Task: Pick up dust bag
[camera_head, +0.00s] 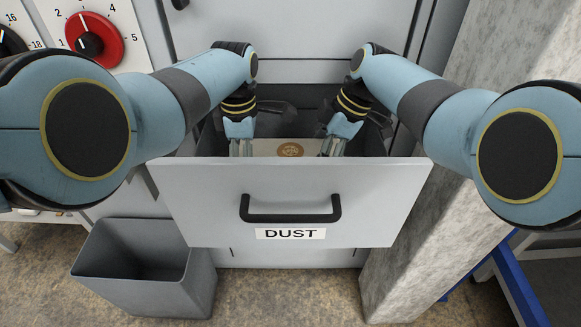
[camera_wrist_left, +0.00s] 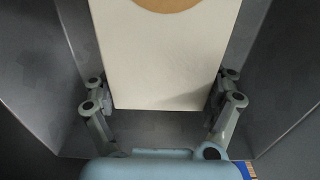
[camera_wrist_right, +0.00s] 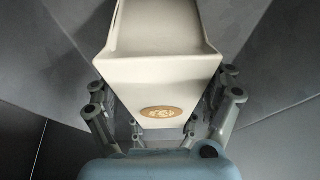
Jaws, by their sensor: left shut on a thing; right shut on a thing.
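The dust bag (camera_head: 262,148) is a cream, box-shaped bag with a round tan mark, inside the open drawer labelled DUST (camera_head: 190,205). In the head view the drawer front hides its lower part. My left gripper (camera_head: 242,150) is at the bag's left end, and my right gripper (camera_head: 333,147) is at its right end. In the left wrist view the fingers close on both sides of the bag (camera_wrist_left: 165,70). In the right wrist view the fingers stand at both sides of the bag's narrow end (camera_wrist_right: 158,90), which bears a small oval tan label.
A grey bin (camera_head: 100,250) stands on the floor at the lower left. A rough concrete pillar (camera_head: 430,250) rises right of the drawer. A red dial (camera_head: 92,42) is on the panel at the upper left. The drawer walls are close around both grippers.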

